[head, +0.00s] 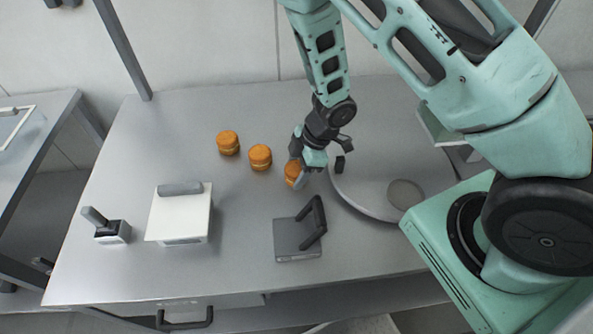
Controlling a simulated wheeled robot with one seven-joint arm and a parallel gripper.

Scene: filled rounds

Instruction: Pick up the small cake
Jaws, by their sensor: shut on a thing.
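Several small round orange-brown cakes stand on the grey table. The left one (228,142) and the middle one (260,156) stand free, upright and apart. The right cake (293,171) is at my gripper (298,176), partly hidden by a finger. My gripper is shut on this right cake, low over the table. I cannot tell whether the cake touches the table.
A large round pale plate (360,186) with a small grey disc (406,194) lies right of my gripper. A dark grey block with a handle (298,238), a white box with a grey handle (180,214) and a small lever block (112,231) stand in front. The table's back left is clear.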

